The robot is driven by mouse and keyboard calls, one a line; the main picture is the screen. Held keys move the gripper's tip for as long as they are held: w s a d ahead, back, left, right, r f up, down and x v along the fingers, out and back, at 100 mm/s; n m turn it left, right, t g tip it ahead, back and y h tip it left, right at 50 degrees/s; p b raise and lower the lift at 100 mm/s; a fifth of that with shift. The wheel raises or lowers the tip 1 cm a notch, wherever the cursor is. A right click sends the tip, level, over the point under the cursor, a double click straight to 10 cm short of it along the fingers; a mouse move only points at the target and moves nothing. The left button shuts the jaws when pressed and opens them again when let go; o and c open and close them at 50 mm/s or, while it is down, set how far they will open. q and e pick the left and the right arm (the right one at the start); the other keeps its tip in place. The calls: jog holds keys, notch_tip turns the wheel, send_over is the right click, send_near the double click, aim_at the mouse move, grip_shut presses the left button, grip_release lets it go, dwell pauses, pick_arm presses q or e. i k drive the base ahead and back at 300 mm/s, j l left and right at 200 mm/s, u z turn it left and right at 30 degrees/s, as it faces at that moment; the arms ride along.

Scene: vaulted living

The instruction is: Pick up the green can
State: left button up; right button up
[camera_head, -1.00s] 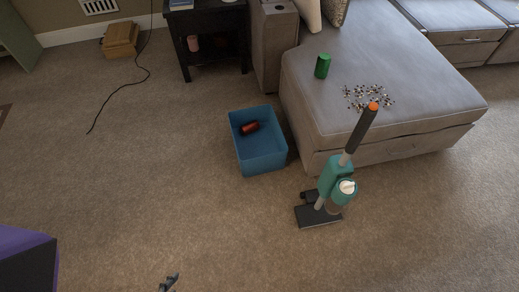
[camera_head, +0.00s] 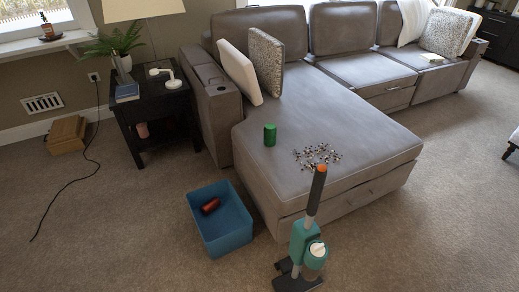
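The green can (camera_head: 270,135) stands upright on the grey sofa's chaise seat (camera_head: 345,115), near its left edge. It is in full view and nothing touches it. Neither of my grippers shows in the head view now, so I cannot see how they stand.
A blue bin (camera_head: 228,241) with a red can (camera_head: 210,205) inside stands on the carpet before the chaise. A teal upright vacuum (camera_head: 305,242) stands right of it. Small scattered bits (camera_head: 318,156) lie on the chaise. A dark side table (camera_head: 160,112) stands left; carpet at left is open.

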aim_at(270, 131)
jog(key=i+j+z, duration=0.1)
jog(key=z, duration=0.65)
jog(key=i+j+z, duration=0.15)
jog(key=j+z, duration=0.55)
jog(key=j, duration=0.2)
jog(key=i+j, duration=0.1)
jog(key=j, duration=0.25)
jog(key=i+j+z, duration=0.1)
jog(key=j, duration=0.65)
jog(key=i+j, duration=0.2)
jog(key=i, duration=0.25)
jog(key=z, duration=0.05)
